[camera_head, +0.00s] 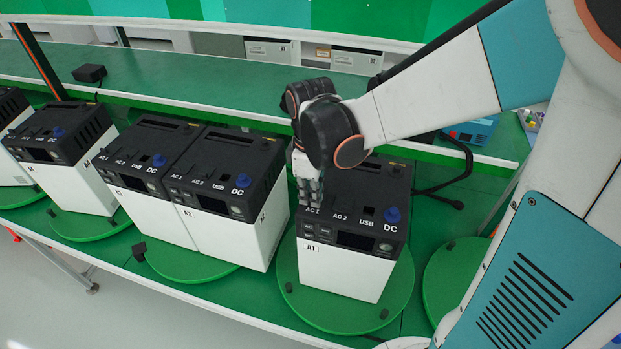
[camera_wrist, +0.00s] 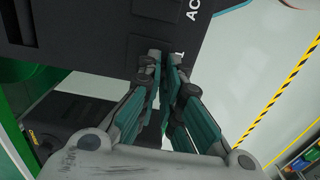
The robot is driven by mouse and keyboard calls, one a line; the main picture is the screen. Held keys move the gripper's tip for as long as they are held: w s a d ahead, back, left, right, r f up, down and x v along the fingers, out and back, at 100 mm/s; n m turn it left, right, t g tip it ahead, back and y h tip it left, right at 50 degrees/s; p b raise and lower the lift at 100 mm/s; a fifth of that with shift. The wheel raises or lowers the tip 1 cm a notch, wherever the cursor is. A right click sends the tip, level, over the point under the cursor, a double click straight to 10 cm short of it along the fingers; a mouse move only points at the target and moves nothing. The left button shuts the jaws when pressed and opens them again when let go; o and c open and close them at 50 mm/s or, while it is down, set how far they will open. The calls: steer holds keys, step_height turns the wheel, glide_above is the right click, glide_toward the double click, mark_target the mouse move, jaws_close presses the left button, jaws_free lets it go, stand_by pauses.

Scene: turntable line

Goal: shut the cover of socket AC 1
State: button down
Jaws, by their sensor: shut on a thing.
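The power unit A1 (camera_head: 340,272), with a white body and black top, stands on a green turntable disc in the head view. Its AC 1 label (camera_head: 312,210) is at the left of the front edge, beside AC 2, USB and a blue DC plug. My gripper (camera_head: 309,199) points down at the AC 1 spot with its fingers close together. In the wrist view my fingertips (camera_wrist: 167,57) meet at the black top (camera_wrist: 90,35) of the unit, shut on the small AC 1 cover. The fingers hide the cover and socket, so its angle cannot be told.
Several similar units stand to the left, the nearest being A2 (camera_head: 232,232). An empty green disc (camera_head: 453,275) lies to the right. A black cable (camera_head: 455,180) runs behind it. A green shelf (camera_head: 200,85) with a small black box (camera_head: 89,73) runs along the back.

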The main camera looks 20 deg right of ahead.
steer(key=shift+s, duration=0.1)
steer(key=c, duration=1.8)
jaws_free()
steer(key=shift+s+a, duration=0.1)
steer(key=shift+a, duration=0.05)
steer(key=shift+o, duration=0.2)
step_height(320, 180, up, 12)
